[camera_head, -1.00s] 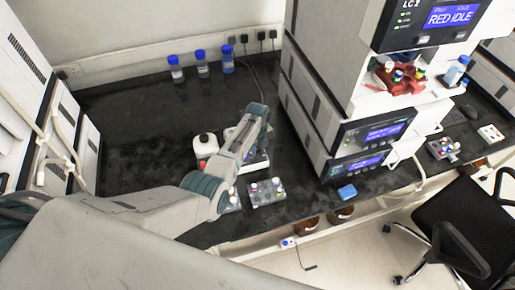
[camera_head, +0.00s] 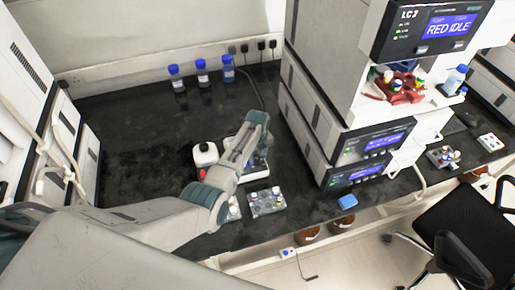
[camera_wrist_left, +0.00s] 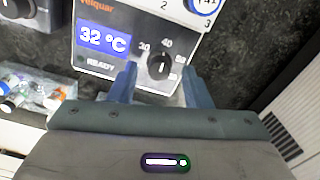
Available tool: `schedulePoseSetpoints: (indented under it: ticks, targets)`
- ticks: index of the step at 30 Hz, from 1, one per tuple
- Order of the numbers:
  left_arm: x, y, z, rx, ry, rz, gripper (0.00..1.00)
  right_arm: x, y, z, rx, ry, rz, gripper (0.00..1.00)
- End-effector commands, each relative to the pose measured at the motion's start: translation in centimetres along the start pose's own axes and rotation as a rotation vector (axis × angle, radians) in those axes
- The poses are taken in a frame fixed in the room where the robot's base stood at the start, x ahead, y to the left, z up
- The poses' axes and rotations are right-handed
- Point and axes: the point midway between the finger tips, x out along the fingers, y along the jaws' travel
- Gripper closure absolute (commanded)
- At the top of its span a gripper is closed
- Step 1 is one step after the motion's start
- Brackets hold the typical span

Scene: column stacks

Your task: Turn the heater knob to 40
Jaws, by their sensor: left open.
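The heater (camera_wrist_left: 100,62) shows in the left wrist view with a blue display reading 32 °C and the word READY below it. Its dark round knob (camera_wrist_left: 158,67) sits right of the display, with 30 and 40 printed around its upper side. I cannot tell exactly where the knob's mark points. My left gripper (camera_wrist_left: 160,70) is open, its two blue fingers apart on either side of the knob; contact cannot be told. In the head view the left gripper (camera_head: 257,118) is over the white heater (camera_head: 262,165), which the arm partly hides. My right gripper is not in view.
A vial rack (camera_head: 266,202) sits in front. A tall instrument stack (camera_head: 340,110) rises at right. Several blue-capped bottles (camera_head: 202,72) stand at the back. The left bench is clear. Another dark knob (camera_wrist_left: 18,8) shows in the wrist view.

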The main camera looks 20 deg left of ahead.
Motion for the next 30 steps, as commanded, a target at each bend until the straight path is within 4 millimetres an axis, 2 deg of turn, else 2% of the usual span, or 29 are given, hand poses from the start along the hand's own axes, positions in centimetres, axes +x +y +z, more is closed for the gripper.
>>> schedulePoseSetpoints:
  ticks: [5, 12, 16, 21, 30]
  targets:
    - [-2.3, 0.0, 0.0, 0.000, -0.003, -0.004, 0.56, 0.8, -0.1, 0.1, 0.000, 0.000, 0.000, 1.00]
    - [-6.9, -0.1, 0.0, 0.000, -0.003, -0.005, 0.56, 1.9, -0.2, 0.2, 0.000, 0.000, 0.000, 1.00]
    - [-8.7, -0.1, 0.0, 0.000, -0.002, -0.004, 0.56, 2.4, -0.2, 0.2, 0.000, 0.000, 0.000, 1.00]
    - [-9.9, 0.0, 0.0, 0.000, -0.002, -0.002, 0.56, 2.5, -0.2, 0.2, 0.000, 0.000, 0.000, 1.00]
    - [-10.1, 0.0, 0.0, 0.000, -0.001, -0.002, 0.56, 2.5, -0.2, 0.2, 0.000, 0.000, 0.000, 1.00]
